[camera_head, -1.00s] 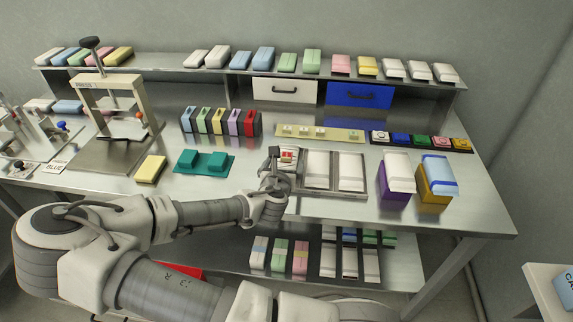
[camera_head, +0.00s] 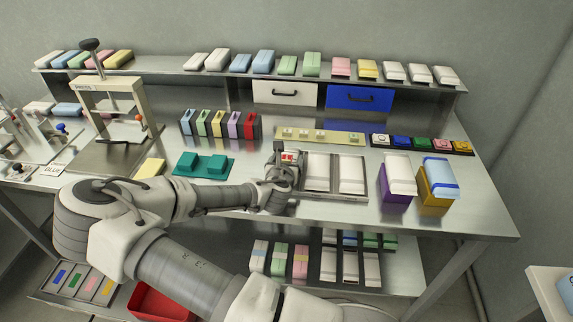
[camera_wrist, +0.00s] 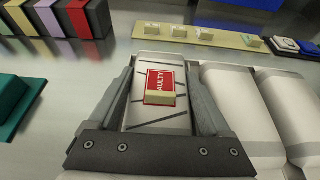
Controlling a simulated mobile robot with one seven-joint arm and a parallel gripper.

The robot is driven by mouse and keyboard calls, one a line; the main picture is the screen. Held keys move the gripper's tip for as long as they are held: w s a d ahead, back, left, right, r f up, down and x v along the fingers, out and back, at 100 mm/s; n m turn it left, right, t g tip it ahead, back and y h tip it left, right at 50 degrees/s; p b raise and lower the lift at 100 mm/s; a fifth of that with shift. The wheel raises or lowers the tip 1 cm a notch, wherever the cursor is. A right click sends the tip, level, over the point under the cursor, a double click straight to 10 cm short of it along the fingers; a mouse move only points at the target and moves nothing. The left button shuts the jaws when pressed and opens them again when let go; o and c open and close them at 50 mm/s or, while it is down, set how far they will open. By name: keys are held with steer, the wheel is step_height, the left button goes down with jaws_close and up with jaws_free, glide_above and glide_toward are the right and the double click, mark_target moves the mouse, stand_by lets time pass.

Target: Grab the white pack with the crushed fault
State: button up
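A white pack (camera_wrist: 158,118) with dark crease-like lines on its top lies between the two fingers of my gripper (camera_wrist: 160,75). A red tag marked FAULTY (camera_wrist: 162,84) with a cream edge sits on top of it. The fingers run close along both sides of the pack; whether they press on it I cannot tell. In the head view my gripper (camera_head: 287,165) is at the left end of the tray (camera_head: 335,196) and hides most of this pack. Two plain white packs (camera_head: 317,172) (camera_head: 351,175) lie to its right.
A teal fixture (camera_head: 203,164) stands left of my gripper. Colored holders (camera_head: 219,125) and a yellow rail with small tags (camera_head: 320,135) are behind. A purple bin (camera_head: 397,190) and an ochre bin (camera_head: 434,194) stand to the right.

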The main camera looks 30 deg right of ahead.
steer(key=c, duration=0.7)
steer(key=shift+r, duration=0.2)
